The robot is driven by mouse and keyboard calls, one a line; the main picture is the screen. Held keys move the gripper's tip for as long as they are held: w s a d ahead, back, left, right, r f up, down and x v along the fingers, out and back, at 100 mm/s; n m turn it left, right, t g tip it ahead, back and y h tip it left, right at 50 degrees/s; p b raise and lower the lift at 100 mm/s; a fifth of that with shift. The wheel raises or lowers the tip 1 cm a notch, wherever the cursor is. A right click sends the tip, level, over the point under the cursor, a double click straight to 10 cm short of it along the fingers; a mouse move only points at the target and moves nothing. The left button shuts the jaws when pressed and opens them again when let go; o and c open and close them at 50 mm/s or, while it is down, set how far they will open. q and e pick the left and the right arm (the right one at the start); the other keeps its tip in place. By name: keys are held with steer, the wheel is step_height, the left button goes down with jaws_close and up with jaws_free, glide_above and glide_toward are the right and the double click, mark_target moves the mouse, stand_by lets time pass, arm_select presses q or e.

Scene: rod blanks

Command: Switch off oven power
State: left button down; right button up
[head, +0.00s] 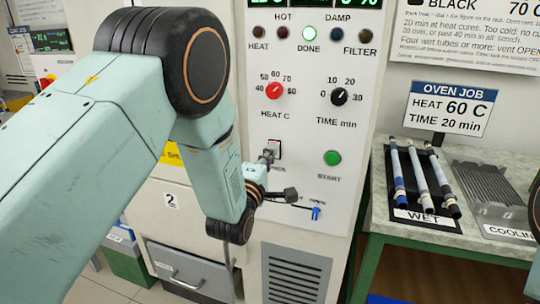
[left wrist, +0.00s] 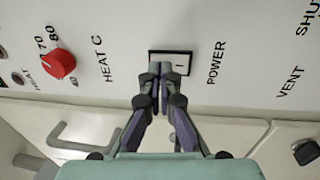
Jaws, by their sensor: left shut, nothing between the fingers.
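The oven's power switch (head: 275,146) is a small black-framed rocker on the white panel, below the red heat dial. In the left wrist view the switch (left wrist: 183,63) shows a pale face with a line mark, next to the word POWER. My left gripper (head: 267,156) is shut and empty, with its fingertips at the switch. In the left wrist view the closed fingertips (left wrist: 160,72) cover part of the switch. Whether they touch it or stop just short, I cannot tell. My right gripper is not in view.
Close by are the red heat dial (head: 274,90), black time dial (head: 339,97), green START button (head: 332,158) and blue vent lever (head: 316,213). The DONE lamp (head: 309,34) is lit. Several rods lie on the WET rack (head: 428,216) at right, beside the cooling rack (head: 497,190).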

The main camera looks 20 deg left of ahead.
arm_select(q)
steer(key=shift+w, duration=0.35)
steer(key=shift+r, duration=0.1)
steer(key=shift+w+r, duration=0.1)
steer(key=shift+w, duration=0.15)
stand_by(0.3)
